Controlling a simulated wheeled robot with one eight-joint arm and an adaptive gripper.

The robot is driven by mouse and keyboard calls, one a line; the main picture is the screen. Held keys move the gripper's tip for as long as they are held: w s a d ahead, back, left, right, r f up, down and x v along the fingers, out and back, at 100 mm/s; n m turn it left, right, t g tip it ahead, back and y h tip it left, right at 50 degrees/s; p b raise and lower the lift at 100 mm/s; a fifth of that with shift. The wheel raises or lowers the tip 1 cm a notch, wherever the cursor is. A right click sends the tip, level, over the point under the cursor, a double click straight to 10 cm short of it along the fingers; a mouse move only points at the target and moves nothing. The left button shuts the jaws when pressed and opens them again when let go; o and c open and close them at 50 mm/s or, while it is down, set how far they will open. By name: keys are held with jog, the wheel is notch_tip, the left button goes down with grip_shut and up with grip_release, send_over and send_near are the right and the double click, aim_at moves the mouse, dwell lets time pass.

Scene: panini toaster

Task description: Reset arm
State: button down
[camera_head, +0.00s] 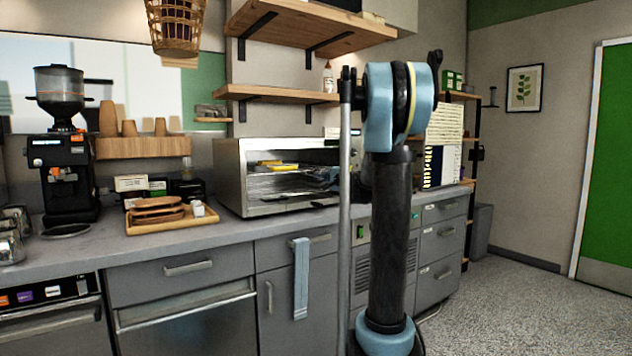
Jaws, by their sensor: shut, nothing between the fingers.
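My arm (390,215) stands upright right of centre, with a blue and black joint at its top. My gripper cannot be made out; the upper arm and the thin grey pole block part of the view behind them. The panini toaster (230,175) is a silver box on the counter, left of my arm. Its front is open, showing wire racks and something yellow (270,164) inside. Dark shapes show at the right of its opening, but I cannot tell what they are. Its right end is hidden behind the pole and my arm.
A wooden tray (180,228) with brown bread-like slices sits on the counter (255,228), left of the toaster. A black coffee grinder (62,150) stands further left. Wooden shelves (275,92) hang above the toaster. Open floor (530,310) lies at the right, before a green door (610,160).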

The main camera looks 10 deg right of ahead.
jog(key=s+a+f+n+g, duration=0.3)
jog(key=s+f, duration=0.2)
jog(key=s, duration=0.4)
jog(key=s+a+f+n+g, duration=0.2)
jog(key=s+f+n, duration=0.15)
jog(key=s, duration=0.45)
jog(key=s+a+f+n+g, duration=0.25)
jog(key=s+f, duration=0.25)
jog(key=s, duration=0.4)
jog(key=s+d+f+n+g+h, duration=0.2)
jog(key=s+d+f+g+h, duration=0.1)
jog(key=s+f, duration=0.6)
jog(key=s+d+f+n+g+h, duration=0.1)
jog(key=s+d+f+g+h, duration=0.2)
jog(key=s+f, duration=0.7)
jog(key=s+d+h, duration=0.2)
jog(key=s+d, duration=0.2)
jog(key=s, duration=0.3)
jog(key=shift+s+d+f+n, duration=0.2)
jog(key=shift+f+n, duration=0.05)
jog(key=shift+n, duration=0.15)
jog(key=shift+w+f+g, duration=0.2)
jog(key=shift+w+g, duration=0.05)
jog(key=shift+w, duration=0.25)
